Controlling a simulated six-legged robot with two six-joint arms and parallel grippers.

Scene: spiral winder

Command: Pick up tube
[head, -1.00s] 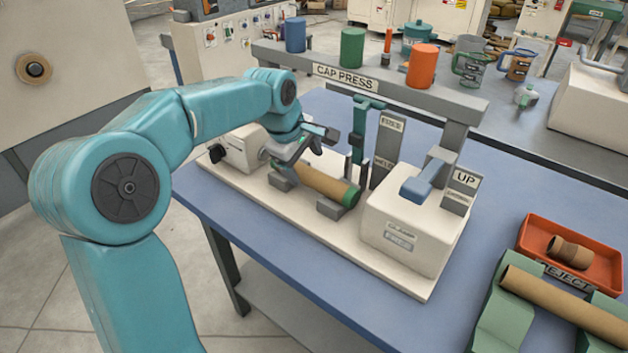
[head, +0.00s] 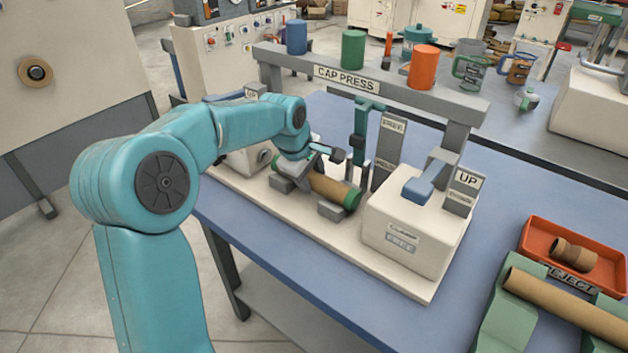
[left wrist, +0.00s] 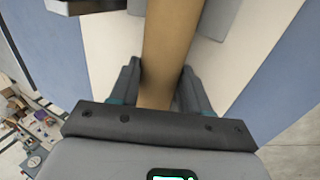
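A brown cardboard tube (head: 325,186) with a green end lies on grey supports on the cream base of the cap press. My left gripper (head: 330,160) is low over the tube's far left part and hides some of it. In the left wrist view the tube (left wrist: 168,40) runs between the two dark fingers (left wrist: 160,80). The fingers stand apart, one along each side of the tube; firm contact does not show. A second, longer brown tube (head: 565,308) lies on green supports at the lower right. My right gripper is out of view.
The cream clamp box (head: 410,235) with a blue lever stands right of the capped tube. The cap press frame (head: 368,85) rises behind, with coloured cylinders on top. An orange reject tray (head: 610,252) holds a short brown piece. Blue tabletop (head: 350,305) is free in front.

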